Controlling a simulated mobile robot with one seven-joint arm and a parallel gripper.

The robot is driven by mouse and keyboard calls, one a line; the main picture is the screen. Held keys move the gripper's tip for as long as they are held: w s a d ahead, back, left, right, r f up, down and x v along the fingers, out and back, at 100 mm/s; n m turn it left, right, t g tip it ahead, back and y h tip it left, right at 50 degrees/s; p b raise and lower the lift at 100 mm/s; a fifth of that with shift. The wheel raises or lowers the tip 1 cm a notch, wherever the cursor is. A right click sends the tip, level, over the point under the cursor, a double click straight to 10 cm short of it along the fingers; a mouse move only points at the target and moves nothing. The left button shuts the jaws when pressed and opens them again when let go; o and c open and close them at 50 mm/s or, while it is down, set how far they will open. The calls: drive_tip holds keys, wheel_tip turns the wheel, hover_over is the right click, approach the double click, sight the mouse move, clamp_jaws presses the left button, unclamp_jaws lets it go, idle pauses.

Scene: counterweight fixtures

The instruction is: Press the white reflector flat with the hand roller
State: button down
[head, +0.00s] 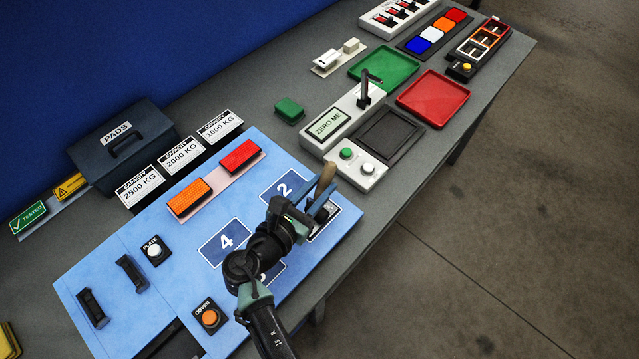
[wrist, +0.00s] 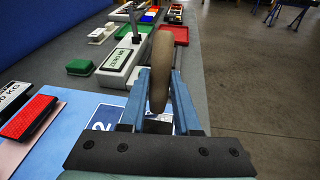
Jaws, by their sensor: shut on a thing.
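My gripper (head: 318,200) is shut on the hand roller, whose tan wooden handle (head: 326,176) sticks up between the fingers. In the wrist view the handle (wrist: 161,65) rises between the two blue-grey fingers of the gripper (wrist: 160,90). The roller's working end is hidden by my gripper. My gripper is over the right end of the light blue board (head: 120,240), by a dark and pale patch just right of panel 2 (head: 284,187). A small whitish patch shows low between the fingers in the wrist view; I cannot tell whether it is the white reflector.
An orange reflector (head: 189,197) and a red reflector (head: 239,154) lie on a pale strip left of my gripper. A scale with a screen (head: 327,122) and a button box (head: 357,166) stand close beyond it. Red (head: 434,98) and green trays are farther back. Open floor lies right.

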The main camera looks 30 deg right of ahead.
sight(332, 164)
drive_tip(key=shift+r, duration=0.35)
drive_tip(key=shift+w+d, duration=0.1)
drive_tip(key=shift+w+d, duration=0.3)
drive_tip(key=shift+d, duration=0.5)
drive_tip(key=shift+w+d, duration=0.25)
drive_tip(key=shift+d, duration=0.5)
drive_tip(key=shift+s+f, duration=0.1)
drive_tip(key=shift+f, duration=0.5)
idle(0.6)
wheel_tip(332, 164, up, 7)
drive_tip(key=p, duration=0.6)
drive_tip(key=shift+r+p, duration=0.2)
drive_tip(key=shift+p, duration=0.2)
